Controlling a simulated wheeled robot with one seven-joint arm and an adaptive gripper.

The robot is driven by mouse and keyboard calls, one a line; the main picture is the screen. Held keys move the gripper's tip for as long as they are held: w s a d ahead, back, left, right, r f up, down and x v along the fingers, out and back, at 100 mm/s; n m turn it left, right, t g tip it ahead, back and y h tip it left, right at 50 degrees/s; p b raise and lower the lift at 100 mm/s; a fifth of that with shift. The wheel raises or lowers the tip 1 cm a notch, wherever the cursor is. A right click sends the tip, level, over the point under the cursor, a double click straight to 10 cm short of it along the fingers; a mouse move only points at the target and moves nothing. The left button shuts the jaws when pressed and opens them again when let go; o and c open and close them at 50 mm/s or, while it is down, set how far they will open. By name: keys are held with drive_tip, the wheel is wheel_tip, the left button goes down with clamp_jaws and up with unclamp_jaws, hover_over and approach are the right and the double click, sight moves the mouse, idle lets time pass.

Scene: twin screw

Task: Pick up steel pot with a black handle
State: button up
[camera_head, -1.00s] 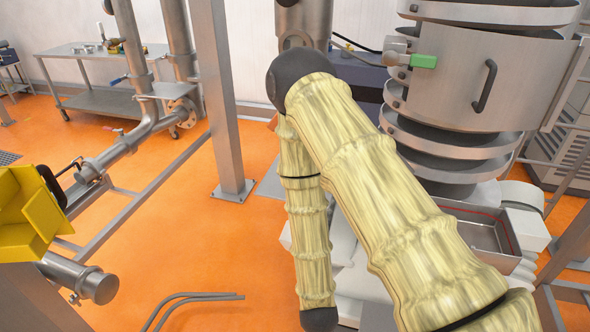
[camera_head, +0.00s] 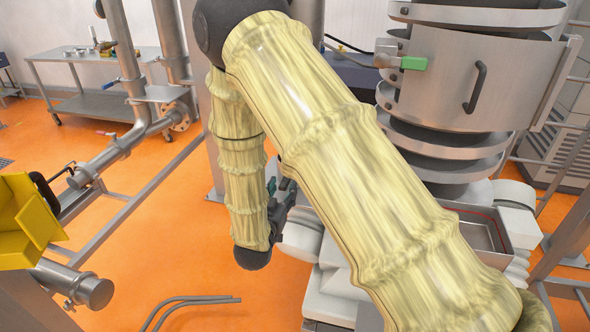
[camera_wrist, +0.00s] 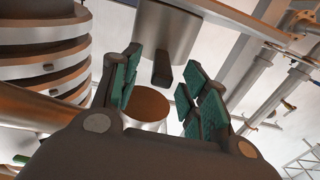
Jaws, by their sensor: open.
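In the wrist view, a steel cylinder-shaped vessel (camera_wrist: 165,30) with a dark upright handle (camera_wrist: 163,70) is at top centre; it looks like the steel pot. Its handle appears between the fingers of my gripper (camera_wrist: 160,85), which is open with green pads and holds nothing. I cannot tell the distance to the handle. A round, brown-topped metal part (camera_wrist: 148,104) shows between the fingers, lower down. In the head view, my gripper (camera_head: 282,205) is a small dark shape, partly hidden by my arm. I cannot make out the pot for sure there.
A large steel machine with stacked rings (camera_head: 450,85) stands at right, with a black handle on its housing. A steel tray (camera_head: 480,228) is beside my arm. A yellow bin (camera_head: 28,215) and pipework are at left. A trolley table (camera_head: 95,85) stands far back on open orange floor.

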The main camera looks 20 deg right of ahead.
drive_tip(key=shift+p+x, duration=1.55)
drive_tip(key=shift+x, duration=1.8)
clamp_jaws()
